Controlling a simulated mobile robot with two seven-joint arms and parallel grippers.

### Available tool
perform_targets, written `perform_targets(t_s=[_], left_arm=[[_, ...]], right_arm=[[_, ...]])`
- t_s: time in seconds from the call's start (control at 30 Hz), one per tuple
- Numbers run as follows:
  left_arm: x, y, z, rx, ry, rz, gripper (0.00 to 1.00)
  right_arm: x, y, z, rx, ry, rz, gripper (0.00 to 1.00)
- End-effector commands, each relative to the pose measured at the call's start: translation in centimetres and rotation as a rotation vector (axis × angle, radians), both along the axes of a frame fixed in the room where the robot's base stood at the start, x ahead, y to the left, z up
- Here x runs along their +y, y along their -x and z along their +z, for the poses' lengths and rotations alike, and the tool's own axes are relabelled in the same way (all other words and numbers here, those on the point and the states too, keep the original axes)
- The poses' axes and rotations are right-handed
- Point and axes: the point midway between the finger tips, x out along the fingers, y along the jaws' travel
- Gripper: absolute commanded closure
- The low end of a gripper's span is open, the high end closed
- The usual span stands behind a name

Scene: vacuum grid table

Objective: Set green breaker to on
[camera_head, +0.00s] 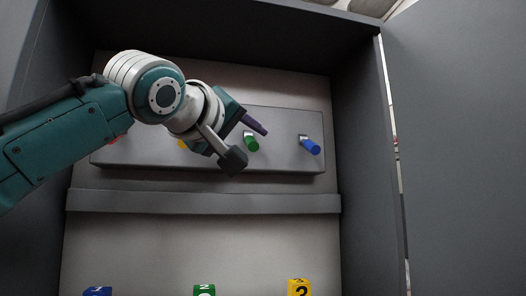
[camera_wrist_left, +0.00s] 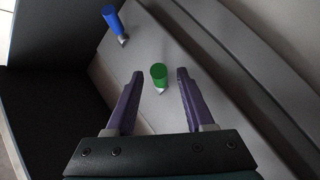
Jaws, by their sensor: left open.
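The green breaker (camera_head: 251,142) is a short green lever on a grey panel (camera_head: 285,160) inside an open cabinet. It also shows in the left wrist view (camera_wrist_left: 158,73), between the two purple fingers and a little beyond their tips. My left gripper (camera_head: 250,140) reaches in from the left and is open around the green breaker's sides, with no visible contact. In the left wrist view the gripper (camera_wrist_left: 159,75) is empty. My right gripper is not in view.
A blue breaker (camera_head: 309,146) stands right of the green one. A yellow one (camera_head: 183,145) and a red one (camera_head: 113,139) are partly hidden by my arm. A grey ledge (camera_head: 200,201) runs below the panel.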

Motion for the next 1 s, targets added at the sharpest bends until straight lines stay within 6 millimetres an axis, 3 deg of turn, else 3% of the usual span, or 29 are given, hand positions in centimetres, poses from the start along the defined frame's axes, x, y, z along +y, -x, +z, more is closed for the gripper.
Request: perform_targets(t_s=[0.2,0.67,1.0], left_arm=[[-0.03,0.01,-0.01,0.001,0.0,-0.001,0.49],[-0.02,0.03,-0.04,0.001,0.0,-0.001,1.0],[-0.01,0.03,-0.05,0.001,0.0,0.0,1.0]], right_arm=[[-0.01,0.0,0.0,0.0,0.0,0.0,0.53],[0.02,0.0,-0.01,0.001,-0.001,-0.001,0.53],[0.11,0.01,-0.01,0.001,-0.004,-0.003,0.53]])
